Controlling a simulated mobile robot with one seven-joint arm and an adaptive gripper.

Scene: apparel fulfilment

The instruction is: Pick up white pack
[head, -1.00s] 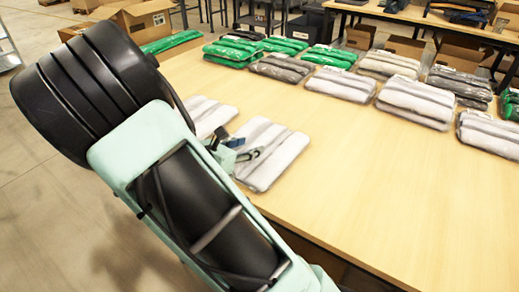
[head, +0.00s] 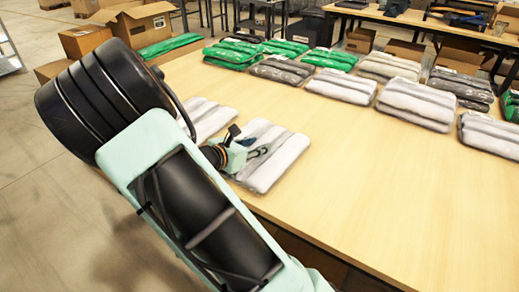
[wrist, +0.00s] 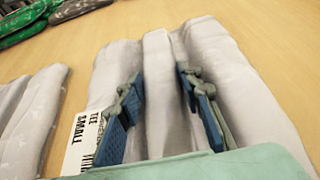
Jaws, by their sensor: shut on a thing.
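The white pack (head: 279,164) lies flat near the table's near left edge. In the wrist view the white pack (wrist: 222,50) fills the middle, with lengthwise folds and a white printed label (wrist: 85,143) at its lower left. My gripper (wrist: 160,80) has its two blue-padded fingers on either side of the pack's middle fold, shut on it. In the head view my gripper (head: 256,152) is over the pack's left part, and my arm hides some of it. The pack still appears to rest on the table.
Another white pack (head: 203,116) lies close on the left, and shows in the wrist view too (wrist: 30,115). A row of green, grey and white packs (head: 341,85) runs along the far side. The table's middle and right (head: 400,190) are clear. Cardboard boxes (head: 138,22) stand behind.

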